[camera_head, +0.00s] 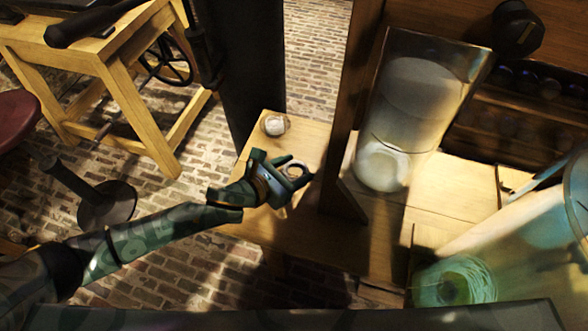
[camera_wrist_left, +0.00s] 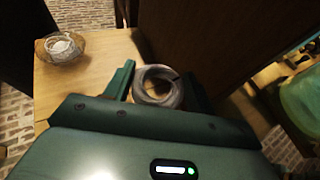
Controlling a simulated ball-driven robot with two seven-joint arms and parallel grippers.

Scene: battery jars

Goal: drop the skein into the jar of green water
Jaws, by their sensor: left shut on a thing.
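My left gripper (camera_head: 298,176) is shut on a grey ring-shaped skein (camera_head: 294,168), above the small wooden table. In the left wrist view the skein (camera_wrist_left: 158,86) is a coil with an open middle, between the two fingers (camera_wrist_left: 160,84). The jar of green water (camera_head: 530,245) is large and clear, at the lower right of the head view, well to the right of the gripper. A pale green coil (camera_head: 453,280) shows low in it. Part of a green jar (camera_wrist_left: 302,102) also shows at the right of the left wrist view. My right gripper is not in view.
A tall jar of cloudy, pale water (camera_head: 415,100) stands between the gripper and the green jar, behind a wooden post (camera_head: 345,130). A small glass dish with a white thing (camera_head: 275,125) sits on the table (camera_head: 250,225). A dark round object (camera_head: 516,28) is at the upper right.

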